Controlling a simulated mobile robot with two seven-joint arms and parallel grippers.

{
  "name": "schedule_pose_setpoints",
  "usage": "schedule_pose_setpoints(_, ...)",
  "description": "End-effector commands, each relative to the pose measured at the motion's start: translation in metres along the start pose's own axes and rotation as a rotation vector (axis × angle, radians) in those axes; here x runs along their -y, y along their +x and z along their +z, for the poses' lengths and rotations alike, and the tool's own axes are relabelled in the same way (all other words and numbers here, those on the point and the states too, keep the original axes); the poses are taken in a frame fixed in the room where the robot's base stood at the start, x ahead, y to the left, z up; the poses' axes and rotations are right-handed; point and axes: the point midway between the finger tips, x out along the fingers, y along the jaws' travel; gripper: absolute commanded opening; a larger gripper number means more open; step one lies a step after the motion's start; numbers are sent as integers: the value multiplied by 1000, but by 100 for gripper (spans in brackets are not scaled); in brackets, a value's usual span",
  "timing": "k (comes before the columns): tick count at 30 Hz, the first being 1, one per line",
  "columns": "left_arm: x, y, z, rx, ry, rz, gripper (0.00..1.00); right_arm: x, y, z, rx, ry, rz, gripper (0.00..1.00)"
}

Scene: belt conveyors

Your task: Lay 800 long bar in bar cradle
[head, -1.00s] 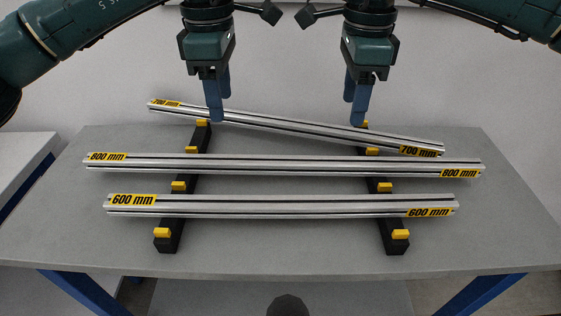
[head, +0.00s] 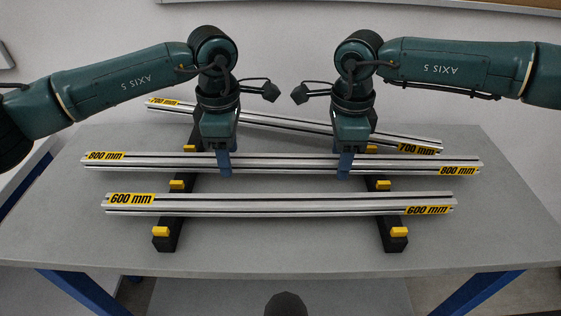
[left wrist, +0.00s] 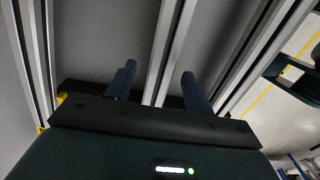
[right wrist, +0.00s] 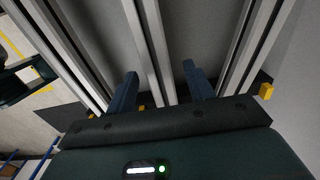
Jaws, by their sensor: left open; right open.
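The 800 mm bar (head: 285,163) is a long silver profile with yellow end labels. It lies left to right across the two black rails of the bar cradle (head: 168,228), in the middle row; its exact seating cannot be told. My left gripper (head: 227,165) is over the bar left of centre, fingers pointing down and open. In the left wrist view the bar (left wrist: 168,50) runs between the parted fingers. My right gripper (head: 345,164) is over it right of centre, also open. In the right wrist view the bar (right wrist: 149,50) passes between the fingers.
The 600 mm bar (head: 280,204) lies in front, across both rails. The 700 mm bar (head: 285,123) lies skewed behind, partly hidden by my arms. Yellow stops (head: 177,185) sit along the rails. The grey table (head: 485,220) is clear at both sides.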

Motion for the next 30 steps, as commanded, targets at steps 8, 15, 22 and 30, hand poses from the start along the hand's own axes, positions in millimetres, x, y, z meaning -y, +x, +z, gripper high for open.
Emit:
schedule_pose_setpoints(8, 0, 6, 0, 1, 0, 0, 53, 0, 6, 0, -1, -1, 0, 53)
schedule_pose_setpoints(15, 0, 6, 0, 1, 0, 0, 43, 0, 6, 0, -1, -1, 0, 43)
schedule_pose_setpoints(22, 0, 5, 0, 1, 0, 0, 24, 0, 5, 0, -1, 0, 0, 24)
schedule_pose_setpoints(30, 0, 5, 0, 1, 0, 0, 2, 0, 5, 0, -1, 0, -1, 2)
